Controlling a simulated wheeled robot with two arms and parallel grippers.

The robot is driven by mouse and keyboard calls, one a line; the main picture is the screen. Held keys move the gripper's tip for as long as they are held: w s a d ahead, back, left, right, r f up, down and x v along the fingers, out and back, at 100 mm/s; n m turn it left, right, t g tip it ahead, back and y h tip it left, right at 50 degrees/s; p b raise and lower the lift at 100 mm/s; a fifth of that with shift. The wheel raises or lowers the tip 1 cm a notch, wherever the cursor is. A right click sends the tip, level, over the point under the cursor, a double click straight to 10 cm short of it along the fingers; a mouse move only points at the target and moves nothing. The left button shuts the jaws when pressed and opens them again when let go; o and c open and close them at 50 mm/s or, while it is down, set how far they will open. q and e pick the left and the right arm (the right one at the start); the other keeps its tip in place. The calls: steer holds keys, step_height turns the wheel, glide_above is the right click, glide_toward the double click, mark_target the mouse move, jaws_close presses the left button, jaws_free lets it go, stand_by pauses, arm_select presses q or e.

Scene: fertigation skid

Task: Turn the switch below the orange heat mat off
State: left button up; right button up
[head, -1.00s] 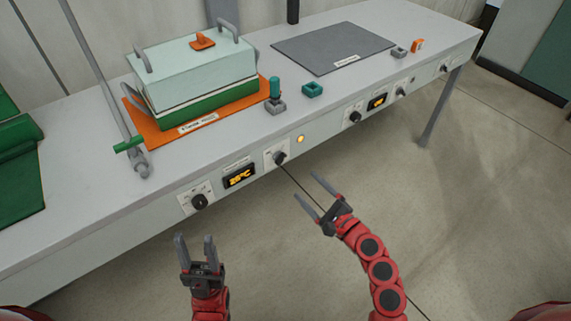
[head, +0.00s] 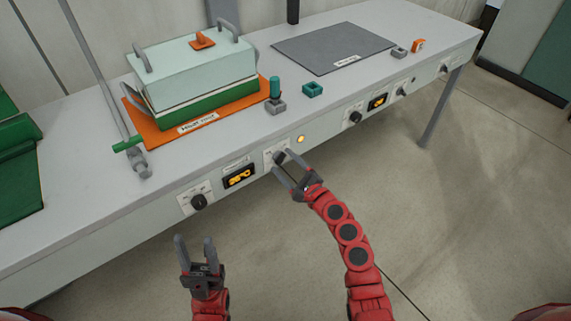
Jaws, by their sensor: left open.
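The orange heat mat (head: 151,136) lies on the bench under a green and pale box with handles. Below it on the bench front is a small panel with a dark switch knob (head: 279,157), partly covered by my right gripper. My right gripper (head: 282,161) is open, its fingers apart at the knob, one on each side in the picture. Whether they touch it I cannot tell. My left gripper (head: 195,244) is open and empty, in front of the bench at lower left.
Left of the switch are a lit display (head: 239,177) and a dial (head: 198,201). An amber lamp (head: 300,139) glows to its right. Further right is a second set of controls (head: 355,117), below a grey mat (head: 333,46). The floor in front is clear.

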jaws_close()
steer(key=shift+n, duration=0.3)
steer(key=n+b, duration=0.3)
steer(key=shift+f+n, duration=0.2)
steer(key=shift+n, duration=0.1)
steer(key=shift+f+n+b, duration=0.2)
steer(key=shift+n+b, duration=6.65)
steer(key=shift+n, duration=0.05)
